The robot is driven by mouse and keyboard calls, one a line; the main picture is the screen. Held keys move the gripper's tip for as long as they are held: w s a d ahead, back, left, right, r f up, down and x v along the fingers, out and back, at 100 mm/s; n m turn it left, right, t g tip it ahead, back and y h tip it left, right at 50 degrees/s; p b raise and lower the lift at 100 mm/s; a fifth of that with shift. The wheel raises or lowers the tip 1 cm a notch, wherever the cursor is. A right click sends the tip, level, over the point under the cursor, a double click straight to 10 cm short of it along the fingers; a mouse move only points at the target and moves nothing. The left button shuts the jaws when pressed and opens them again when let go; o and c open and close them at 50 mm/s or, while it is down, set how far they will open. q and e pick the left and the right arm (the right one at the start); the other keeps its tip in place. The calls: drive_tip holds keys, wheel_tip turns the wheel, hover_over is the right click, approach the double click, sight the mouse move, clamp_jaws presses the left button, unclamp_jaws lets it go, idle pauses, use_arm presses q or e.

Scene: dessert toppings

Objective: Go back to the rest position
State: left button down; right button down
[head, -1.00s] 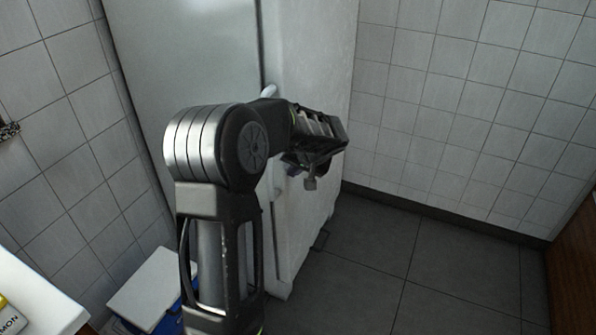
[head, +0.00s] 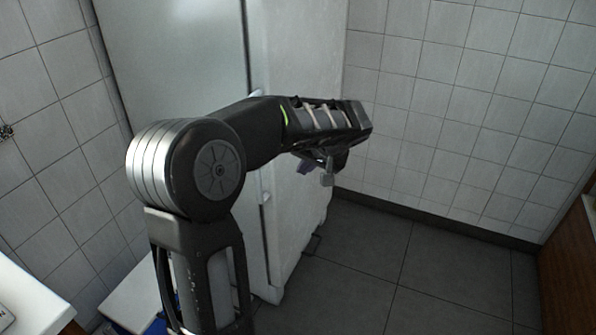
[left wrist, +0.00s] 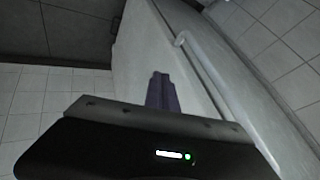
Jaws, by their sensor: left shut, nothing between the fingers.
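My left arm comes up from the bottom of the head view and bends to the right in front of a white fridge. My left gripper (head: 306,166) is at the end of this arm, partly hidden below the wrist. In the left wrist view its narrow purplish fingers (left wrist: 161,92) are together with nothing between them. The fridge (head: 298,60) stands upright behind the arm. Its handle (left wrist: 205,65) shows as a pale bar to the right of the fingers in the left wrist view, apart from them. My right gripper is not in view.
Tiled walls stand at the left and back. The dark floor (head: 365,250) right of the fridge is clear. A white-topped box with blue sides (head: 130,295) is at the lower left, beside a white counter corner (head: 30,300). A brown wooden panel (head: 575,270) is at the right edge.

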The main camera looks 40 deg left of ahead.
use_arm(q)
drive_tip(key=shift+s+d+r, duration=0.1)
drive_tip(key=shift+d+r, duration=0.2)
idle(0.4)
